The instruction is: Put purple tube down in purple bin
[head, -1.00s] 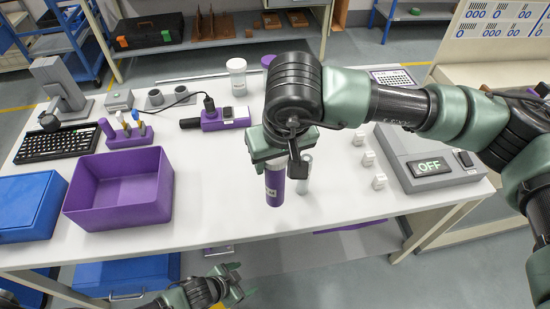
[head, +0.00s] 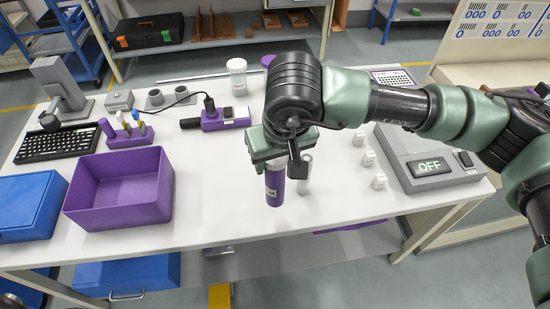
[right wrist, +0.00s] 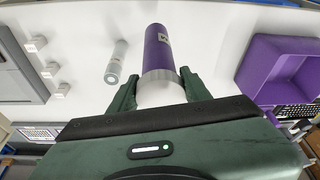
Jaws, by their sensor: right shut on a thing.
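The purple tube (head: 274,187) hangs below my right gripper (head: 268,158) over the white table, right of the purple bin. In the right wrist view, my right gripper (right wrist: 160,92) has a finger on each side of the tube's pale end, and the purple tube (right wrist: 160,50) points away from the palm. The purple bin (head: 125,207) is open-topped and looks empty in the head view; it also shows at the right of the right wrist view (right wrist: 262,62). My left gripper is out of view.
A blue bin (head: 30,205) is left of the purple bin. White cubes (head: 379,181) and a grey device (head: 430,165) lie to the right. The table (head: 215,190) between bin and tube is clear.

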